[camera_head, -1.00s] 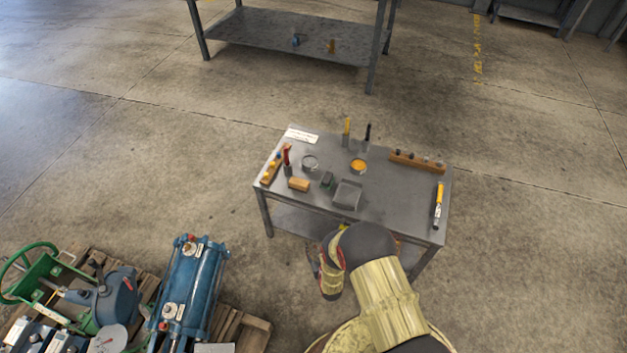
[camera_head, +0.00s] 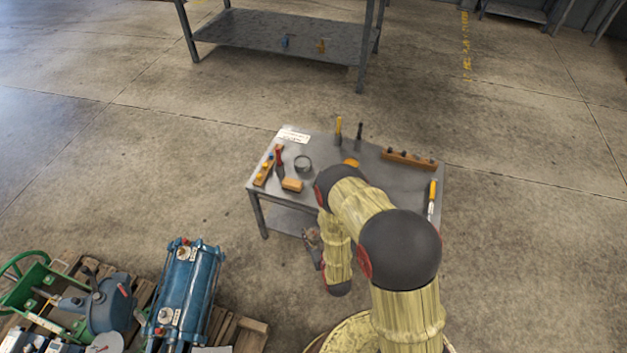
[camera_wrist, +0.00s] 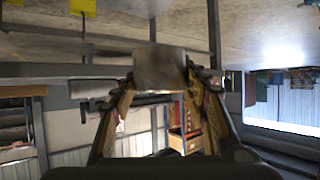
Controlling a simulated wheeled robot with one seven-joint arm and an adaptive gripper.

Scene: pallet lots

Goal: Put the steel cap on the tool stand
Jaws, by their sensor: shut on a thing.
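A small grey steel table with hand tools on it (camera_head: 262,178), which looks like the tool stand, stands in the middle of the head view. My arm hides much of its middle and front. In the wrist view my gripper (camera_wrist: 160,88) is shut on a plain grey metal piece, the steel cap (camera_wrist: 160,67), held between the fingertips. In the head view the gripper is mostly hidden behind my arm, low near the table's front edge, and the cap cannot be made out there.
On the table are a grey round can (camera_head: 303,164), a wooden block (camera_head: 292,185), a red-handled tool (camera_head: 279,160), a wooden rack (camera_head: 408,160) and a yellow-handled tool (camera_head: 432,196). A blue machine (camera_head: 188,285) sits on a pallet at lower left. A larger bench (camera_head: 280,38) stands behind.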

